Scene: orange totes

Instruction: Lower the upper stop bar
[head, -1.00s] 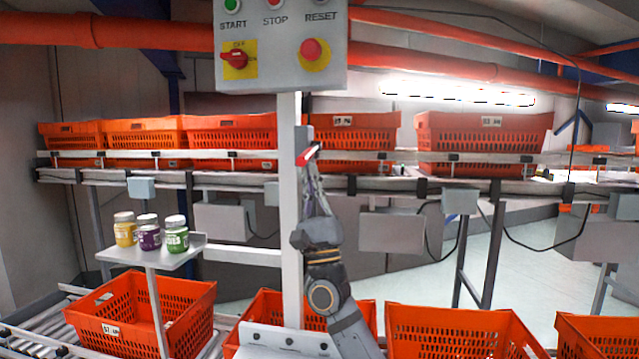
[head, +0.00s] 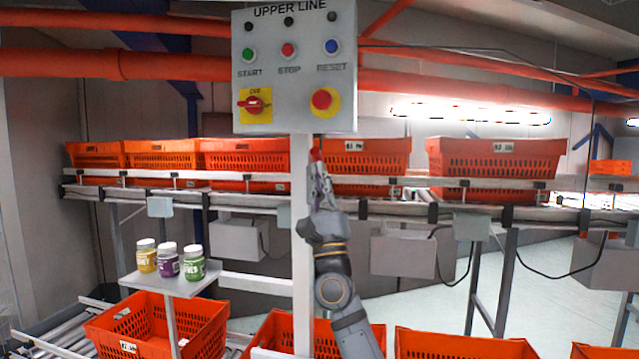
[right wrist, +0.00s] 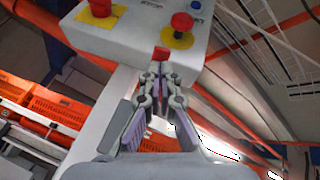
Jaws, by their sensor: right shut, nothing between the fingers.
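My right gripper (head: 319,178) is shut, its fingers pointing up in front of the white post (head: 302,250), just below the control box labelled UPPER LINE (head: 296,115). A small red piece (head: 316,154) shows at its fingertips; in the right wrist view this red piece (right wrist: 161,53) is at the tips, under the box edge. I cannot tell whether they touch or what it is fixed to. The upper line (head: 405,205) runs behind, carrying orange totes (head: 495,160). No stop bar can be made out for sure. My left gripper is not in view.
The box has a red stop button (head: 321,99) and a red rotary switch (head: 252,104). A small shelf (head: 175,283) with three jars stands left of the post. More orange totes (head: 160,325) sit on the lower line.

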